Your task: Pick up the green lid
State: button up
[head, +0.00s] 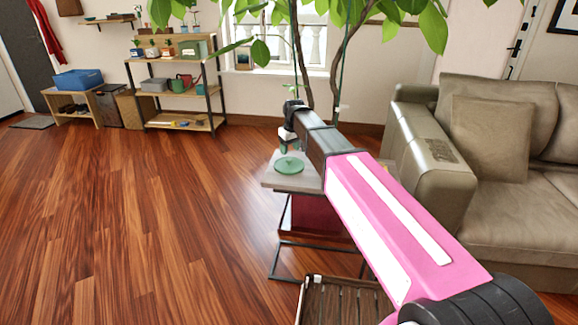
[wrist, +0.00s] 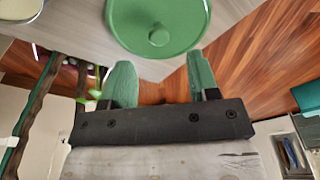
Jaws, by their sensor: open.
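The green lid (head: 289,165) is a round disc with a small knob, lying on a small light-topped side table (head: 290,184). In the wrist view the lid (wrist: 140,28) is at the top centre, with its knob facing the camera and its top edge cut off. My gripper (wrist: 161,80) is open, its two green fingers apart with nothing between them. The fingertips point toward the lid's near edge, and the knob lies beyond them in the picture. In the head view my gripper (head: 286,145) is small and partly hidden by my arm, just above the lid.
A plant with thin trunks (head: 296,60) stands behind the table. A beige sofa (head: 440,170) is close on the right. A slatted wooden piece (head: 342,302) stands in front. Shelves (head: 180,90) line the back wall. The wooden floor (head: 120,220) at left is clear.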

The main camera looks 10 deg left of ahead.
aim_at(289, 160)
jog(key=shift+w+a+f, duration=0.15)
jog(key=shift+f, duration=1.25)
jog(key=shift+w+a+f, duration=0.1)
jog(key=shift+f, duration=1.3)
jog(key=c, duration=1)
